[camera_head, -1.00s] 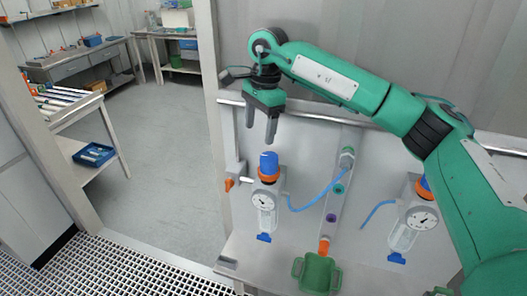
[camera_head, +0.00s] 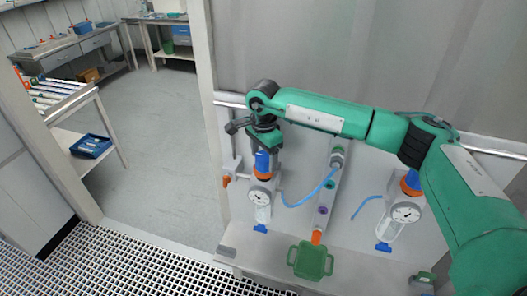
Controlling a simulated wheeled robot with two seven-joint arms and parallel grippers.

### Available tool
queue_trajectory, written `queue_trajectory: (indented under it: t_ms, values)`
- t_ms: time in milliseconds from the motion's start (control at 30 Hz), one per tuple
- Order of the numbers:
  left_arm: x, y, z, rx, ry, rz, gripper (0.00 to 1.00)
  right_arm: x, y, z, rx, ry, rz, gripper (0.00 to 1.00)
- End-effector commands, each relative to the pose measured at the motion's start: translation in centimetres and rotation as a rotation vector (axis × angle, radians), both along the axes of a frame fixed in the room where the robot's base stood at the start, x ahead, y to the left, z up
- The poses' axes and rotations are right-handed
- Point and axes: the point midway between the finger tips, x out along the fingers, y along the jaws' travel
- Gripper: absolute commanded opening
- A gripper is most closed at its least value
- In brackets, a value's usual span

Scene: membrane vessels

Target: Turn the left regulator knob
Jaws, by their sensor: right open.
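The left regulator stands on the panel with a blue knob (camera_head: 262,163) on top, an orange collar (camera_head: 262,176), a round white gauge (camera_head: 259,196) and a clear bowl below. My right gripper (camera_head: 265,158) points down over the blue knob, its fingers at the knob's sides. It is open; whether a finger touches the knob cannot be told. The upper part of the knob is partly hidden by the gripper. A second regulator (camera_head: 405,213) with a blue knob (camera_head: 411,180) is at the right, partly behind my right arm. My left gripper is not in view.
A blue hose (camera_head: 308,198) runs from the left regulator to a vertical fitting column (camera_head: 330,192). A green tray (camera_head: 310,261) sits below it. A horizontal rail (camera_head: 229,100) crosses behind my arm. An orange lever (camera_head: 227,181) is left of the regulator.

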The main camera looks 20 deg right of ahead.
Motion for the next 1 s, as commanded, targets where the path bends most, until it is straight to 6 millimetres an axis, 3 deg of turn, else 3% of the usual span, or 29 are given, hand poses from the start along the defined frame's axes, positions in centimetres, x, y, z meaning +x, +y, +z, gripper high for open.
queue_trajectory:
  t_ms: [400, 633, 833, 1000]
  values:
    - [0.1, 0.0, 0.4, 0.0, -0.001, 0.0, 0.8, 0.0, 0.0, -0.9, 0.0, -0.001, 0.0, 0.69]
    - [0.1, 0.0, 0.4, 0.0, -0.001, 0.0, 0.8, 0.0, 0.0, -0.9, 0.0, -0.001, 0.0, 0.25]
    - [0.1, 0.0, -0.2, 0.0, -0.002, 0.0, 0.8, 0.0, 0.0, -1.1, 0.001, -0.002, -0.013, 0.24]
    - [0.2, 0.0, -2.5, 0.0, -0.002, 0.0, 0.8, 0.1, 0.0, -1.5, 0.002, -0.003, -0.084, 0.24]
